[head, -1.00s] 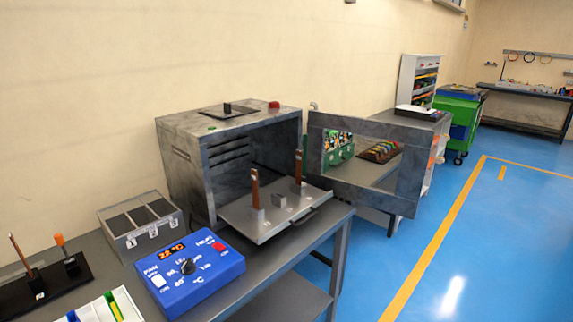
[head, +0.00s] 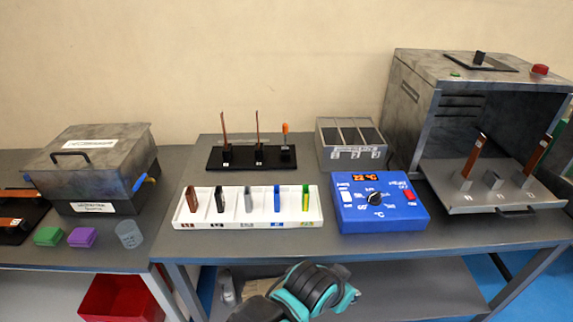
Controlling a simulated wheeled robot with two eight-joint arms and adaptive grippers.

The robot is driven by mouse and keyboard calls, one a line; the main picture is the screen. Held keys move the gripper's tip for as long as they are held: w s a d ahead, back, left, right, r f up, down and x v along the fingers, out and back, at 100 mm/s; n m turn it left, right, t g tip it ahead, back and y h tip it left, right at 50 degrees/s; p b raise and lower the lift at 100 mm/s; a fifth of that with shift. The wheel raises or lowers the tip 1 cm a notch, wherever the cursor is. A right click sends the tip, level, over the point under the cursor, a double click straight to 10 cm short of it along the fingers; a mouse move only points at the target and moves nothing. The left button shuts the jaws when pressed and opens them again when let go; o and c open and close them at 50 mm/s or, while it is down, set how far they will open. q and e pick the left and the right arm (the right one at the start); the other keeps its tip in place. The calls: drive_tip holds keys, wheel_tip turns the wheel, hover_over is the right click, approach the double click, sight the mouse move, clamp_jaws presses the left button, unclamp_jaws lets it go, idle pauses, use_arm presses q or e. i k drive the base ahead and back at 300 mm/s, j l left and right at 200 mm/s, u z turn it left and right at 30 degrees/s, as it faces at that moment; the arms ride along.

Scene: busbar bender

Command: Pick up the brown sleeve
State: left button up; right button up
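The brown sleeve (head: 192,199) stands upright in the leftmost slot of a long white tray (head: 258,223) on the middle bench. Black, grey, blue and yellow-green sleeves stand in the same tray, in a row to its right. Neither of my grippers is in the head view, so their state does not show.
A blue control box (head: 379,218) sits right of the tray, with an open oven (head: 412,110) beyond. Behind are a black stand (head: 240,163) and a grey bin (head: 350,160). A lidded metal box (head: 95,150) stands left. A teal-and-black item (head: 300,290) shows below the bench top.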

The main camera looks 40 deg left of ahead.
sight(191, 196)
drive_tip(key=u, duration=2.25)
